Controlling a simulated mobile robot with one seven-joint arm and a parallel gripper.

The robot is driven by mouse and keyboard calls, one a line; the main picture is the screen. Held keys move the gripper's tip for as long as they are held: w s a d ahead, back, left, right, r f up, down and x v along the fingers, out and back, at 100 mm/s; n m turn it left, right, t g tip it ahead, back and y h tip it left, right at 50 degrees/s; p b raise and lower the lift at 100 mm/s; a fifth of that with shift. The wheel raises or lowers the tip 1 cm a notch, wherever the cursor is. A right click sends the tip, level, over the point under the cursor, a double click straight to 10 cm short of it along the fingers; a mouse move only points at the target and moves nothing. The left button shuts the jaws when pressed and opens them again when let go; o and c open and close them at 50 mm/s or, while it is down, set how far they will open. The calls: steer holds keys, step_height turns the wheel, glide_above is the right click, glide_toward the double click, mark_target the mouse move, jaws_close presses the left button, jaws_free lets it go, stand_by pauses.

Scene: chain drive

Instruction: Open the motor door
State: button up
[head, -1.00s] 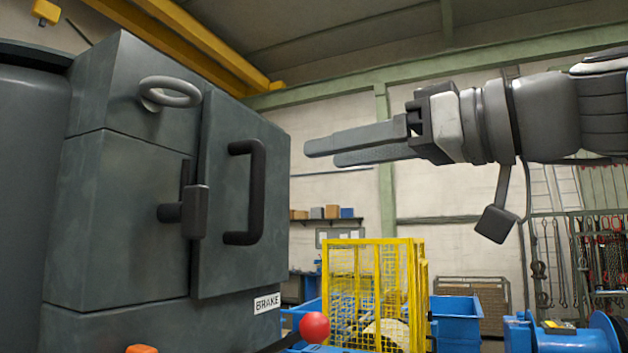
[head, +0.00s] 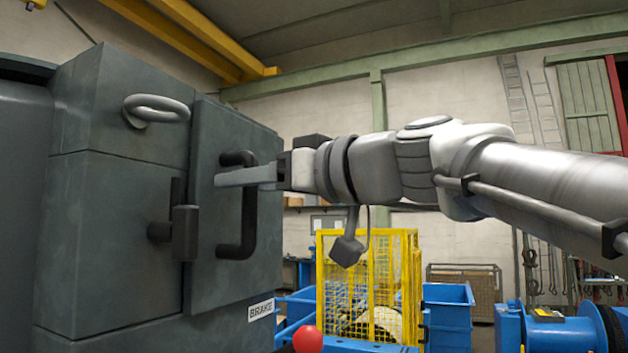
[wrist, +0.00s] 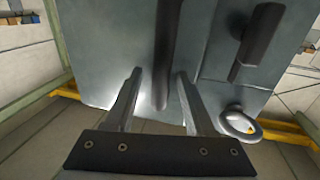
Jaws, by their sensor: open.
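The motor door (head: 219,206) is a dark grey panel on the grey motor housing, and it looks shut. It carries a black C-shaped handle (head: 248,208). A black latch (head: 186,232) sits left of the door's edge. My gripper (head: 218,180) is open at the upper part of the handle. In the wrist view my two fingers (wrist: 157,100) point at the door with the handle bar (wrist: 162,60) between them, apart from both. The latch shows at upper right in the wrist view (wrist: 257,40). Whether the fingers touch the door is unclear.
A grey lifting ring (head: 157,108) sticks out of the housing above the latch. A red ball knob (head: 307,339) is low in front, near the BRAKE label (head: 261,309). A yellow mesh cage (head: 367,290) and a blue bin (head: 447,312) stand behind. Space right of the door looks open.

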jaws_close()
stand_by(1.3)
